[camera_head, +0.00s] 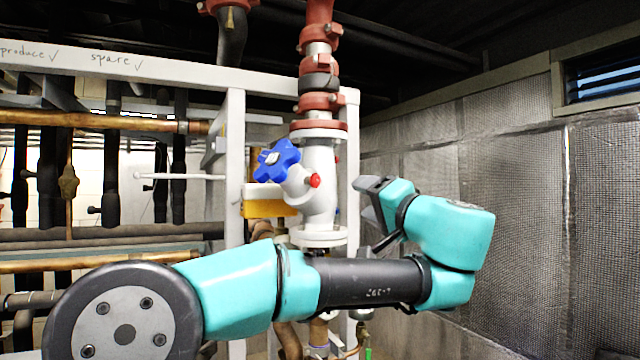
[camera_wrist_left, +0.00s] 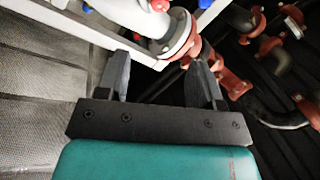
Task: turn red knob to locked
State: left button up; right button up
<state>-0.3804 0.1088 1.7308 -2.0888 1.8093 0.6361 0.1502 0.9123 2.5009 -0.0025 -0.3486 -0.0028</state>
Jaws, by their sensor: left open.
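The red knob (camera_head: 314,180) is a small round knob on the side of a white valve body (camera_head: 318,210). A blue star-shaped handwheel (camera_head: 275,161) sits on the valve's angled branch, left of the red knob. My left gripper (camera_head: 371,214) is to the right of the valve, apart from it, with its jaws open and empty. In the left wrist view the open fingers (camera_wrist_left: 158,68) point toward the white valve and its flange (camera_wrist_left: 180,35). A red knob (camera_wrist_left: 160,5) shows at the top edge there, partly cut off. My right gripper is not in view.
A red-brown pipe (camera_head: 318,60) rises above the valve. A white frame post (camera_head: 236,170) and a yellow block (camera_head: 268,204) stand to its left. Copper and dark pipes (camera_head: 90,120) fill the left side. Open room lies right of my gripper before the mesh-covered wall (camera_head: 520,140).

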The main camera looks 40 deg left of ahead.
aim_at(317, 181)
pick_arm(q)
jog(key=x, duration=1.6)
jog(key=shift+r, duration=0.1)
jog(key=shift+c, duration=0.3)
jog(key=c, duration=0.9)
jog(key=shift+o, duration=0.2)
